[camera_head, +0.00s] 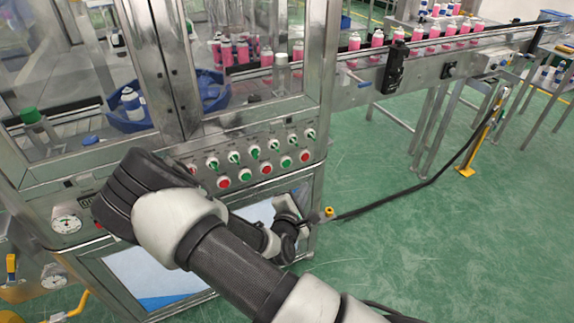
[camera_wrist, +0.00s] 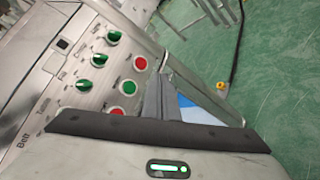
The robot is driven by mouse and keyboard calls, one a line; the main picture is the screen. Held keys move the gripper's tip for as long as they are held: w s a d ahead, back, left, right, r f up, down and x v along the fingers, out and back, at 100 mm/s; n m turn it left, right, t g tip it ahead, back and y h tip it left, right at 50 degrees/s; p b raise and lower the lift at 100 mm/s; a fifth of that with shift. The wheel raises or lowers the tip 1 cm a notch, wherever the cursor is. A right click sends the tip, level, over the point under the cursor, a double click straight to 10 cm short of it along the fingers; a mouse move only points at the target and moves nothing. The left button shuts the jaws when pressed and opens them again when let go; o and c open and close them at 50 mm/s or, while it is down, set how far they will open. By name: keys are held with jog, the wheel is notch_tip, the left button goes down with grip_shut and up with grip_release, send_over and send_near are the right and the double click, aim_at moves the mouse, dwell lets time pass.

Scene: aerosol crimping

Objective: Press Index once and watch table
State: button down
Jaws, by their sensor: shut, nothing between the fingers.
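The control panel (camera_head: 240,166) on the machine's front has a row of green-handled knobs above a row of red and green push buttons. In the wrist view, green knobs (camera_wrist: 99,60) and red buttons (camera_wrist: 129,88) show at the left. Behind the cabinet glass, a clear capped cylinder (camera_head: 282,75) stands on the machine deck; the table itself is not clearly visible.
A conveyor (camera_head: 440,55) carrying pink cans (camera_head: 415,40) runs right from the cabinet. Blue bins (camera_head: 128,112) sit behind the glass. A pressure gauge (camera_head: 66,223) is at the panel's left end. A black cable (camera_head: 410,190) hangs over open green floor (camera_head: 450,240) at the right.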

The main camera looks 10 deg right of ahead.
jog(key=w+a+b, duration=0.2)
jog(key=w, duration=0.6)
jog(key=shift+a, duration=0.35)
jog(key=shift+w, duration=0.2)
dwell(1.6)
jog(key=shift+w+a, duration=0.15)
jog(key=shift+w, duration=0.15)
jog(key=shift+w+a, duration=0.1)
jog(key=shift+w, duration=0.3)
dwell(0.5)
jog(key=shift+s, duration=0.1)
jog(key=shift+s+d, duration=0.25)
jog(key=shift+s, duration=0.45)
jog(key=shift+s+d+p, duration=0.25)
jog(key=shift+s+p, duration=0.1)
jog(key=shift+s, duration=0.45)
jog(key=shift+s+d+p, duration=0.25)
jog(key=shift+s+p, duration=0.05)
jog(key=shift+s, duration=0.5)
jog(key=shift+s+d+p, duration=0.25)
jog(key=shift+s+p, duration=0.1)
jog(key=shift+s, duration=0.45)
